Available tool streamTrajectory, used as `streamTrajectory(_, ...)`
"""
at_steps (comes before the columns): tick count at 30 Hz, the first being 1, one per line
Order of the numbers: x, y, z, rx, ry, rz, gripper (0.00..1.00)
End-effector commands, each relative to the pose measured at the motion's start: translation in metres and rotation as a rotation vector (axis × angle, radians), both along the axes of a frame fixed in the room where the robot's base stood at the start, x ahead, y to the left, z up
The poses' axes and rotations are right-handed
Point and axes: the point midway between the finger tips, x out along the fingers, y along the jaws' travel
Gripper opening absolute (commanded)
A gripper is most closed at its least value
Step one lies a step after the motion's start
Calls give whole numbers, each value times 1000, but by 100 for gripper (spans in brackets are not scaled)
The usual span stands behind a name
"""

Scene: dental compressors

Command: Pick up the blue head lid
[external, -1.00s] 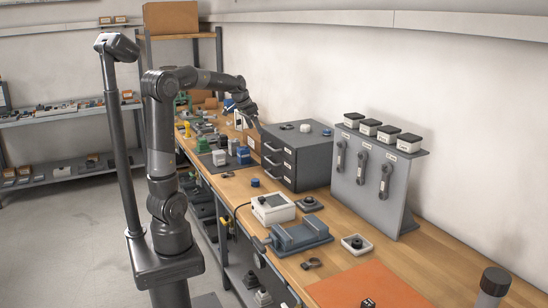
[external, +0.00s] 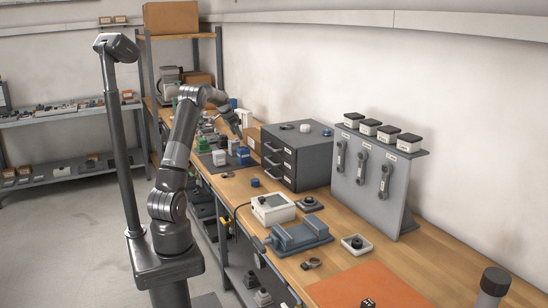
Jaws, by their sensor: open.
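Several small blue parts are in the external view, and I cannot tell which one is the blue head lid. One small blue piece (external: 254,182) lies on the bench in front of the drawer cabinet. A blue block (external: 243,156) stands on the dark mat, and a small blue item (external: 327,132) lies on top of the cabinet. My gripper (external: 239,133) is open, pointing down over the far part of the bench, left of the cabinet and beyond the blue block. Its fingertips are small and partly lost among the objects there.
The grey drawer cabinet (external: 297,156) stands right of my gripper. A grey rack (external: 370,182) with hanging tools and white boxes is nearer. A vise-like grey fixture (external: 300,236), a white box (external: 273,208) and an orange mat (external: 366,287) occupy the near bench.

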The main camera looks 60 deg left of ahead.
Motion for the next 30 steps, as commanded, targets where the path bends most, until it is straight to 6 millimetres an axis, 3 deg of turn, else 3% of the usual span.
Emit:
streamTrajectory(4, 10, -1, -25, -3, 2, 0, 78)
streamTrajectory(11, 17, 0, -42, -1, 1, 1, 78)
streamTrajectory(19, 31, 4, -78, -1, 2, 1, 78)
streamTrajectory(27, 34, 4, -84, 0, 1, 1, 78)
streamTrajectory(30, 34, 4, -84, 0, 1, 1, 72)
